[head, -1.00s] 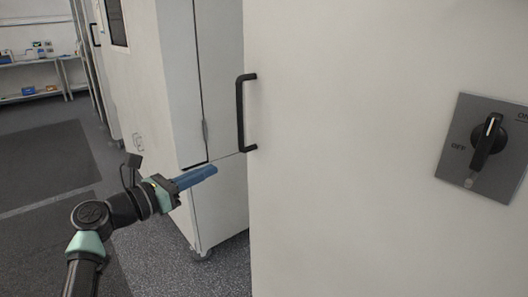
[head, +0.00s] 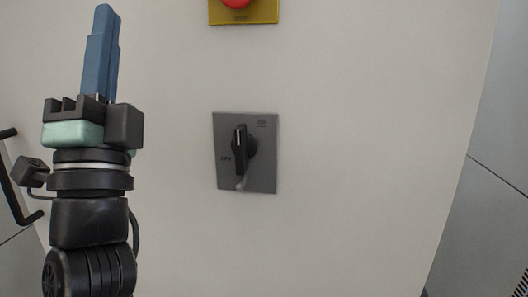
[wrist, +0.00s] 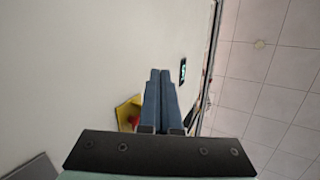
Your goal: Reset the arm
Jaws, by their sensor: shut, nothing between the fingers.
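My gripper (head: 103,50) points upward at the left of the head view, in front of the pale cabinet front. Its two blue fingers are together with nothing between them. In the wrist view the gripper (wrist: 160,75) also shows its fingers side by side, touching, pointing toward the upper edge of the cabinet. It stands to the left of the grey switch plate (head: 262,178) in the head view, touching nothing that I can see.
The cabinet front (head: 360,120) carries a black rotary switch (head: 241,152) and a red button (head: 236,3) on a yellow plate (head: 262,14). A black handle (head: 12,180) is at the left edge.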

